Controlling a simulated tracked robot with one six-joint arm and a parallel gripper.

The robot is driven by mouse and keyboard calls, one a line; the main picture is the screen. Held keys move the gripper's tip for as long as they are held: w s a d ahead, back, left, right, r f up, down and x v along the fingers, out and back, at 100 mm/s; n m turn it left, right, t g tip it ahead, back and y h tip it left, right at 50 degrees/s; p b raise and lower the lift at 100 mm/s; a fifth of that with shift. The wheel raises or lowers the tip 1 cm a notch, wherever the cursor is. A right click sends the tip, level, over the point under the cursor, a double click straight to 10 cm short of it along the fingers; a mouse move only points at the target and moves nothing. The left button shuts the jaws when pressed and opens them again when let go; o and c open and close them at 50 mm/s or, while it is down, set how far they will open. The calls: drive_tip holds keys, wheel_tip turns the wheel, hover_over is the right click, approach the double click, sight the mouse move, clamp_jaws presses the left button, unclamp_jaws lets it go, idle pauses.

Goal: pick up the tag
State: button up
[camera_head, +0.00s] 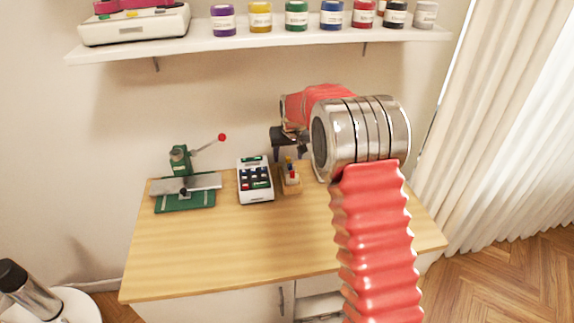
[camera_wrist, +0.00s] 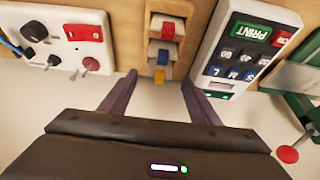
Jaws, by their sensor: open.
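I cannot make out for sure which thing is the tag. A small wooden holder (camera_head: 292,187) stands on the table, and it also shows in the wrist view (camera_wrist: 150,50), with small red (camera_wrist: 168,28), blue (camera_wrist: 163,57) and yellow (camera_wrist: 159,76) pieces in it. My gripper (camera_wrist: 159,80) is open, with its two dark fingers apart and pointing toward the holder. The yellow piece shows between the fingertips, and no contact is visible. In the head view, part of my gripper is hidden behind my arm.
A white label printer (camera_head: 255,180) with a PRINT button is beside the holder. A green press (camera_head: 184,190) with a red-knobbed lever is farther left. A white switch box (camera_wrist: 62,38) lies on the holder's other side. The table front (camera_head: 225,245) is clear. A shelf (camera_head: 220,45) with jars hangs above.

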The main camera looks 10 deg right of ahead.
sight(288, 157)
drive_tip(key=x, duration=0.4)
drive_tip(key=shift+w, duration=0.1)
idle(0.4)
drive_tip(key=c, duration=1.1)
drive_tip(key=shift+r, duration=0.15)
wheel_tip(288, 157, up, 10)
drive_tip(key=shift+f, duration=0.1)
idle(0.5)
